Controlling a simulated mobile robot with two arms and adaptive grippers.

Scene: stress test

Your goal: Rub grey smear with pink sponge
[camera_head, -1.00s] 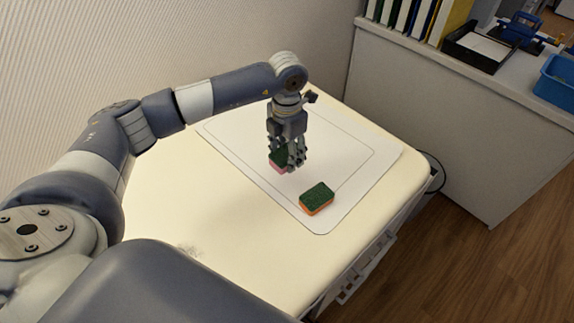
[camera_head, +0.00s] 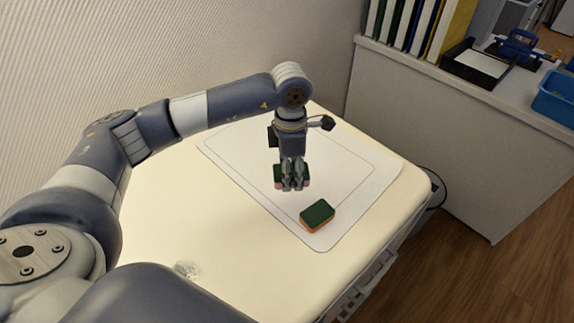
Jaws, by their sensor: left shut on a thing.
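The pink sponge (camera_head: 306,178) has a green top and is between the fingers of my left gripper (camera_head: 291,185), over the white mat. The fingers are shut on it and hide its middle. Whether it touches the mat is hard to tell. The grey smear (camera_head: 187,269) is a faint scribbled patch on the cream table top, at the near left, close to my own body. The gripper is well beyond the smear, up and to the right in the picture. My right gripper does not show.
An orange sponge with a green top (camera_head: 317,215) lies on the near corner of the white mat (camera_head: 359,216). The cream table (camera_head: 240,262) is bare between mat and smear. A wall stands behind. A grey cabinet (camera_head: 440,130) with binders, a black tray and a blue bin stands right.

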